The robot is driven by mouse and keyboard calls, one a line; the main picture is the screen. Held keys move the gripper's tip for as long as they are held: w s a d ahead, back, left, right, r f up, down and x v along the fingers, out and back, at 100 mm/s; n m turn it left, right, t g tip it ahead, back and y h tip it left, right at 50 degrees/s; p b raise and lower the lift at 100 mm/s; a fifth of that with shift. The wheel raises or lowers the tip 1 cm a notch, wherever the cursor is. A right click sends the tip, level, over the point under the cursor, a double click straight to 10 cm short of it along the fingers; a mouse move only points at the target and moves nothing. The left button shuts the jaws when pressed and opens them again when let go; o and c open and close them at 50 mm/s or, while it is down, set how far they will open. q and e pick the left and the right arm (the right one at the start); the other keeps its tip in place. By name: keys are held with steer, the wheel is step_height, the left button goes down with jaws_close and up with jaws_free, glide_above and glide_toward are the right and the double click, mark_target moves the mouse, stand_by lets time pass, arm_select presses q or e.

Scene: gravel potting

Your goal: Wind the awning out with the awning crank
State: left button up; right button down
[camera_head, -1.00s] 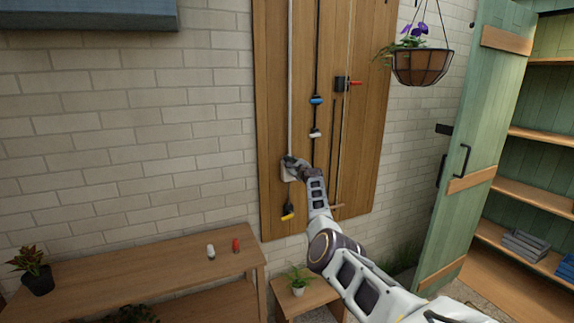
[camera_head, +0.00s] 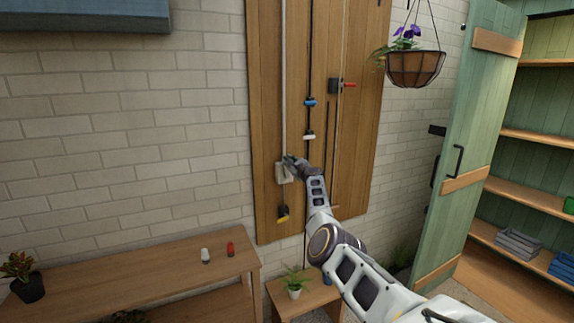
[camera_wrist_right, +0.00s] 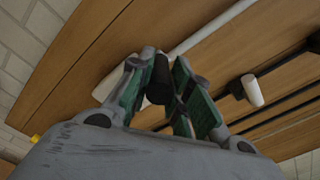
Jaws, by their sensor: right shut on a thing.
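The awning crank's pale grey box (camera_head: 283,173) sits on the wooden board at the foot of a long white pole (camera_head: 284,80). My right gripper (camera_head: 290,161) is at the upper right of this box. In the right wrist view, its green-padded fingers (camera_wrist_right: 160,82) are shut on a short black handle (camera_wrist_right: 159,78). The white pole (camera_wrist_right: 205,35) runs behind it. The crank arm between handle and box is mostly hidden by the fingers. My left gripper is not in view.
A hanging basket (camera_head: 414,68) and green door (camera_head: 470,130) are right. A bench (camera_head: 130,277) stands below left.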

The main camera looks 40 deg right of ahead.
steer(key=shift+s+d+r+m, duration=0.25)
steer(key=shift+d+m, duration=0.25)
steer(key=shift+d, duration=0.15)
steer(key=shift+s+d+r+m, duration=0.1)
steer(key=shift+d+r+m, duration=0.15)
steer(key=shift+d+m, duration=0.35)
steer(key=c, duration=1.3)
jaws_free()
steer(key=shift+f, duration=0.35)
steer(key=shift+w+a, duration=0.1)
steer(key=shift+a, duration=0.15)
steer(key=shift+s+a+f, duration=0.1)
steer(key=shift+s+f, duration=0.05)
steer(key=shift+s, duration=0.45)
